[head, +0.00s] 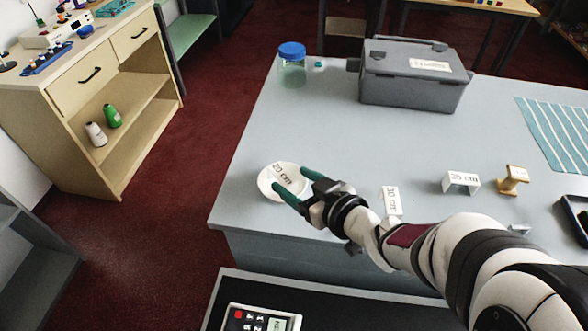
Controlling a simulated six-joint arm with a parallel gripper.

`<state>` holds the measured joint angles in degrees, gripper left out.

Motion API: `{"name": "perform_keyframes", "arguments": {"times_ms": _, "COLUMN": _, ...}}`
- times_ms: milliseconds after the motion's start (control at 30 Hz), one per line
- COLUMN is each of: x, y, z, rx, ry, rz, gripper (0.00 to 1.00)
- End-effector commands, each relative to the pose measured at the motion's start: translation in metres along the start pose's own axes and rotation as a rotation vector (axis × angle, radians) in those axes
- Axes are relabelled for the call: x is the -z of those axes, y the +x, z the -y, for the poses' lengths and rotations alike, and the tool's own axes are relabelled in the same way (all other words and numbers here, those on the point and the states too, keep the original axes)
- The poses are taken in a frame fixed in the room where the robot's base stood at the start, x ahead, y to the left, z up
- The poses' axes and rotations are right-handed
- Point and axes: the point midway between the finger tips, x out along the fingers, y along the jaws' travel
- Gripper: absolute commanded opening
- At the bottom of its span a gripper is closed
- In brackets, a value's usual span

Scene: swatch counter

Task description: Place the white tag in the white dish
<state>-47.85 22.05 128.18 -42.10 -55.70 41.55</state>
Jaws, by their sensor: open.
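The white dish (266,188) sits near the left front corner of the grey-blue counter. A white tag (281,175) marked "20 cm" lies in the dish, within its rim. My gripper (290,178) reaches in from the right, its green fingers spread apart with the tag's near end between or just below them. The fingers overlap the dish in the picture; I cannot tell whether they touch the tag or dish. Another white tag (391,203) marked "10 cm" stands right of my gripper, partly behind my arm. A white tag (461,182) marked "25 cm" stands further right.
A wooden spool-like piece (513,179) stands right of the "25 cm" tag. A grey lidded box (413,85) and a blue-capped jar (292,70) stand at the back. A striped cloth (555,130) lies at right. The counter's middle is clear.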

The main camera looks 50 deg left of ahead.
Motion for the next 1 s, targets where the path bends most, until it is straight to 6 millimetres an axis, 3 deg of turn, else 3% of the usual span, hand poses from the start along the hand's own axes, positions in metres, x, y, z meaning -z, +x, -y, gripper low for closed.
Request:
{"name": "perform_keyframes", "arguments": {"times_ms": 100, "x": 0.001, "y": -0.033, "z": -0.002, "rx": -0.006, "ry": 0.0, "rz": -0.002, "gripper": 0.69}}
{"name": "perform_keyframes", "arguments": {"times_ms": 300, "x": 0.001, "y": -0.072, "z": -0.001, "rx": -0.003, "ry": -0.002, "rz": -0.003, "gripper": 0.69}}
{"name": "perform_keyframes", "arguments": {"times_ms": 533, "x": 0.0, "y": -0.083, "z": -0.002, "rx": -0.009, "ry": 0.002, "rz": 0.001, "gripper": 0.69}}
{"name": "perform_keyframes", "arguments": {"times_ms": 567, "x": -0.001, "y": -0.085, "z": -0.007, "rx": -0.032, "ry": 0.007, "rz": 0.007, "gripper": 0.69}}
{"name": "perform_keyframes", "arguments": {"times_ms": 633, "x": -0.005, "y": -0.102, "z": -0.041, "rx": -0.178, "ry": 0.044, "rz": 0.043, "gripper": 0.69}}
{"name": "perform_keyframes", "arguments": {"times_ms": 667, "x": -0.01, "y": -0.117, "z": -0.064, "rx": -0.284, "ry": 0.077, "rz": 0.072, "gripper": 0.69}}
{"name": "perform_keyframes", "arguments": {"times_ms": 733, "x": -0.034, "y": -0.177, "z": -0.121, "rx": -0.593, "ry": 0.209, "rz": 0.176, "gripper": 0.69}}
{"name": "perform_keyframes", "arguments": {"times_ms": 767, "x": -0.05, "y": -0.214, "z": -0.139, "rx": -0.735, "ry": 0.292, "rz": 0.233, "gripper": 0.69}}
{"name": "perform_keyframes", "arguments": {"times_ms": 800, "x": -0.074, "y": -0.265, "z": -0.149, "rx": -0.912, "ry": 0.434, "rz": 0.316, "gripper": 0.69}}
{"name": "perform_keyframes", "arguments": {"times_ms": 867, "x": -0.114, "y": -0.334, "z": -0.133, "rx": -1.114, "ry": 0.691, "rz": 0.44, "gripper": 0.69}}
{"name": "perform_keyframes", "arguments": {"times_ms": 900, "x": -0.136, "y": -0.366, "z": -0.107, "rx": -1.196, "ry": 0.879, "rz": 0.51, "gripper": 0.69}}
{"name": "perform_keyframes", "arguments": {"times_ms": 1000, "x": -0.164, "y": -0.398, "z": -0.024, "rx": -1.236, "ry": 1.331, "rz": 0.619, "gripper": 0.69}}
